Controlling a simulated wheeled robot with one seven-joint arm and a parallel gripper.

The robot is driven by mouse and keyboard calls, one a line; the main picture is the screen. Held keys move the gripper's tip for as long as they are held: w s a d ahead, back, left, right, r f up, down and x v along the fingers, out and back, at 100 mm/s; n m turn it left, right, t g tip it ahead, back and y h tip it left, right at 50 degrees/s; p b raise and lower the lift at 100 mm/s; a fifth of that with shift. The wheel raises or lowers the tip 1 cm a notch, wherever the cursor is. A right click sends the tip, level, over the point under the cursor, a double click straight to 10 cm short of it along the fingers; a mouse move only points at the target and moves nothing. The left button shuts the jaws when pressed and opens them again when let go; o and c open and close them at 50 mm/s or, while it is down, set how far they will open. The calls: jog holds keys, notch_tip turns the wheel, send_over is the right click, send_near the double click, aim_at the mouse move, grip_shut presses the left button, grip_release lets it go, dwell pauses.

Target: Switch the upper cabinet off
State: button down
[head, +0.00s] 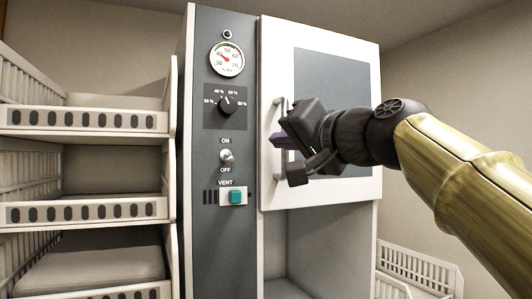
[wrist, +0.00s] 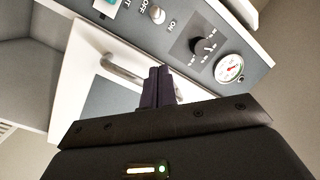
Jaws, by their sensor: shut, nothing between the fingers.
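The upper cabinet (head: 318,30) has a white door with a grey window, and the door looks shut. Its grey control panel (head: 205,120) carries a small metal toggle switch (head: 227,157) between the words ON above and OFF below. The lever seems to lean toward ON. The switch also shows at the top of the wrist view (wrist: 157,14). My gripper (head: 279,140) is shut and empty, in front of the door handle and to the right of the switch, apart from the switch. Its dark purple fingers (wrist: 158,84) point toward the panel side in the wrist view.
A door handle (head: 279,173) stands out beside my gripper. The panel also has a gauge (head: 227,59), a black dial (head: 227,104) and a green VENT button (head: 235,197). White racks (head: 85,120) stand at left. An open bay lies below the door.

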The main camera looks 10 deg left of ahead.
jog(key=v, duration=0.2)
jog(key=shift+s+d+f+b, duration=0.2)
jog(key=shift+s+d+b, duration=0.1)
jog(key=w+d+f+m+g+h, duration=0.1)
jog(key=w+d+f+h, duration=0.15)
jog(key=f, duration=0.45)
jog(key=w+d+f+h, duration=0.1)
jog(key=w+f, duration=0.3)
jog(key=f, duration=0.2)
jog(key=w+d+f+m+g+h, duration=0.1)
jog(key=w+d+f+h, duration=0.15)
jog(key=f, duration=0.45)
jog(key=d+f+g+h+p, duration=0.2)
jog(key=d+f+h, duration=0.15)
jog(key=f, duration=1.05)
jog(key=s+d+f+n+g+h, duration=0.1)
jog(key=s+d+f+g, duration=0.2)
jog(key=s+f, duration=0.6)
jog(key=s+d+f+n+g+h, duration=0.1)
jog(key=s+d+f, duration=0.6)
jog(key=f, duration=1)
jog(key=s+g+h, duration=0.1)
jog(key=s+g, duration=0.1)
jog(key=s, duration=0.1)
jog(key=shift+f+p, duration=0.35)
